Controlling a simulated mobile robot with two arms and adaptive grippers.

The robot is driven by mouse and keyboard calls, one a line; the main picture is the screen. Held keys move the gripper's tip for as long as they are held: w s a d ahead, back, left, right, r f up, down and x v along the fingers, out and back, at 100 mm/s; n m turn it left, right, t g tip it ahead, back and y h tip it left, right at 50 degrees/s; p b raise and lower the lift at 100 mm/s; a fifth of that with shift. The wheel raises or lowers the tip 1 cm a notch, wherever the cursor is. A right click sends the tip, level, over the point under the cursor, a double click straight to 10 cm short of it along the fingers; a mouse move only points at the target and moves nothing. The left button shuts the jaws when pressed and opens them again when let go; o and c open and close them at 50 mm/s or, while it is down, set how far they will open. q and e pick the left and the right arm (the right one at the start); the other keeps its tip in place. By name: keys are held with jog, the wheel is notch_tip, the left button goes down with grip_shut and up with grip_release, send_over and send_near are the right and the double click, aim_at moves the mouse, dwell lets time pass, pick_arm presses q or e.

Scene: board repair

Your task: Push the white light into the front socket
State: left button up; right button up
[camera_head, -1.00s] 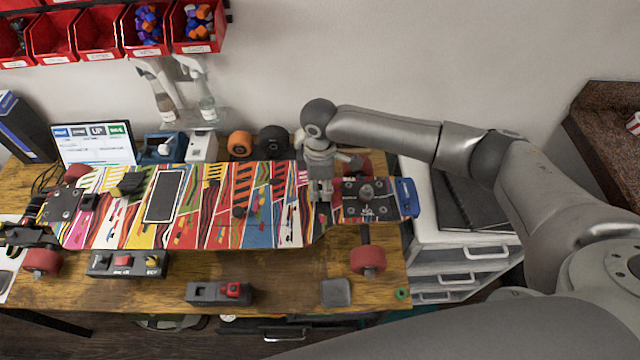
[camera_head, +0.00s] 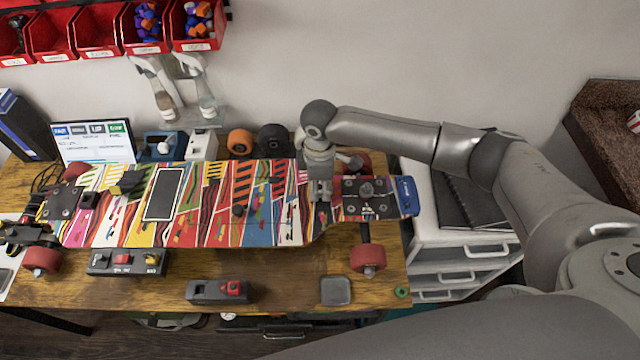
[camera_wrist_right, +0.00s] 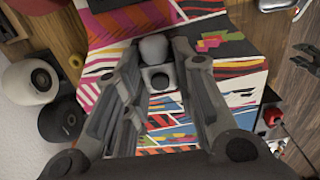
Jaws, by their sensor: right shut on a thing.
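The skateboard (camera_head: 270,235), with its multicoloured deck, lies along the wooden table. My right gripper (camera_head: 320,188) is low over the deck, just left of the dark truck plate at the right end. In the right wrist view its fingers (camera_wrist_right: 158,85) stand either side of a small grey, rounded piece (camera_wrist_right: 154,48), which seems to be the white light in shadow. The fingers hide much of the contact. I cannot clearly make out the front socket.
A blue end piece (camera_head: 407,196) is on the board's right tip. A dark box with a red button (camera_head: 235,288) and a grey square pad (camera_head: 335,291) lie on the front of the table. Orange (camera_head: 240,142) and black (camera_head: 273,141) wheels stand behind the board.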

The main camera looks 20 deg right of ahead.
jog(key=shift+f, duration=0.1)
jog(key=o, duration=1.4)
jog(key=shift+r, duration=0.2)
jog(key=shift+r+p, duration=1.35)
jog(key=shift+p, duration=0.6)
notch_tip(320, 180, up, 4)
jog(key=p, duration=0.4)
jog(key=shift+r+p, duration=0.1)
jog(key=shift+p, duration=0.25)
jog(key=shift+r, duration=0.9)
